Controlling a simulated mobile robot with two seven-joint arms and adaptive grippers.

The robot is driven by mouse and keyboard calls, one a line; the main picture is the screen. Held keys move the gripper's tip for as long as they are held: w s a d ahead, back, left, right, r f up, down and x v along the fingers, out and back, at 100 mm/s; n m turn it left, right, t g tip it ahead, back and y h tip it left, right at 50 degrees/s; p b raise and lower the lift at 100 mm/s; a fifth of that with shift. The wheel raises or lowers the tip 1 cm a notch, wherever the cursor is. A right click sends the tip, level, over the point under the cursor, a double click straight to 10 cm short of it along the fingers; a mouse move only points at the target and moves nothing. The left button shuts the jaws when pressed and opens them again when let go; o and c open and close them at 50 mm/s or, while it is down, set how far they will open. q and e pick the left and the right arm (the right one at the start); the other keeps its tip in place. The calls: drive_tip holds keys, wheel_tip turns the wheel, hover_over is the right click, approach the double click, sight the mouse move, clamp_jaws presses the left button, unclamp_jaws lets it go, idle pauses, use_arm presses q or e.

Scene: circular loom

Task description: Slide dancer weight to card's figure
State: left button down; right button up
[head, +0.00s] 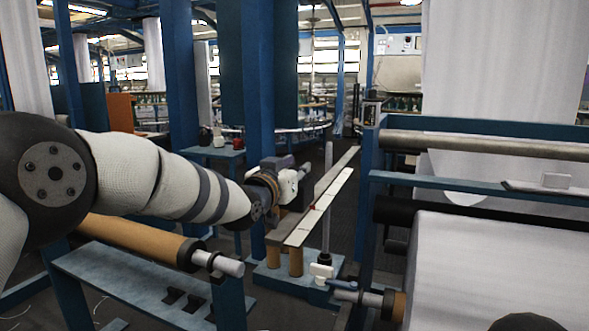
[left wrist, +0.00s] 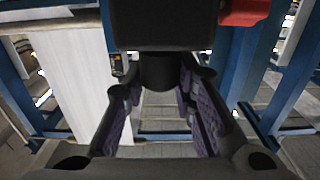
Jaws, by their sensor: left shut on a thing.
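My left gripper (head: 290,184) is at the left side of a long narrow beam with a pale scale strip (head: 327,196) in the head view. In the left wrist view its purple-padded fingers (left wrist: 160,75) are closed around a dark knob under a black block, which looks like the dancer weight (left wrist: 165,25). The arm and gripper largely hide the weight in the head view. A small red mark (head: 313,207) sits on the scale strip, just right of the gripper. I see no readable card or figure.
An upright grey rod (head: 327,195) stands by the beam, above a white fitting (head: 321,270). A brown roller (head: 140,240) lies below my left arm. Blue frame posts (head: 181,90) stand behind. A large white fabric roll (head: 500,265) fills the right.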

use_arm(q)
drive_tip(key=shift+f, duration=0.1)
drive_tip(key=c, duration=1.3)
unclamp_jaws()
drive_tip(key=shift+w, duration=0.1)
drive_tip(key=v, duration=1.2)
